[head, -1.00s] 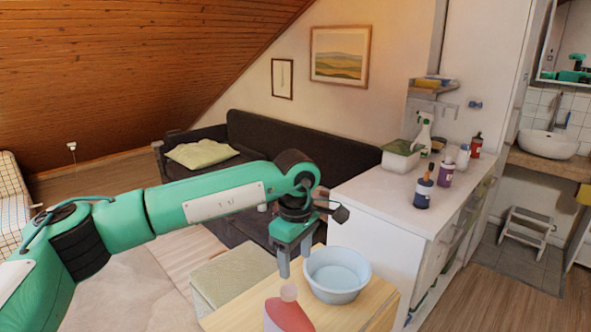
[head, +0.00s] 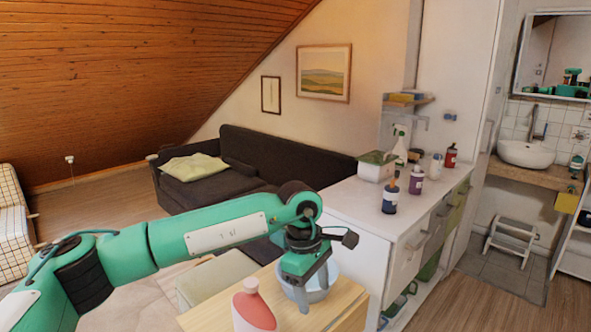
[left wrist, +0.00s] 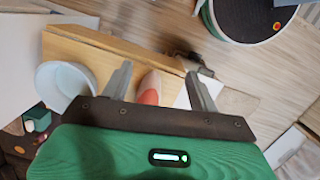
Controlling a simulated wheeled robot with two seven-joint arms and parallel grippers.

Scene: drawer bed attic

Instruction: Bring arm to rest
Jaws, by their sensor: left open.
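My left arm (head: 210,236) is green and reaches in from the left. Its left gripper (head: 312,292) points down, open and empty, over a small wooden table (head: 345,305). In the head view it partly covers a light blue bowl (head: 324,285). A pink bottle with a pale cap (head: 254,310) stands on the table, left of the gripper. In the left wrist view the open fingers (left wrist: 158,86) show with the bottle (left wrist: 150,88) between them in the picture, and the bowl (left wrist: 64,84) to their left. No contact is clear. My right gripper is out of view.
A white cabinet (head: 345,215) holding several bottles and a planter box stands right of the arm. A dark sofa (head: 285,160) is behind it, with a pale stool (head: 215,280) nearer. Open wooden floor (head: 480,300) lies at the right.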

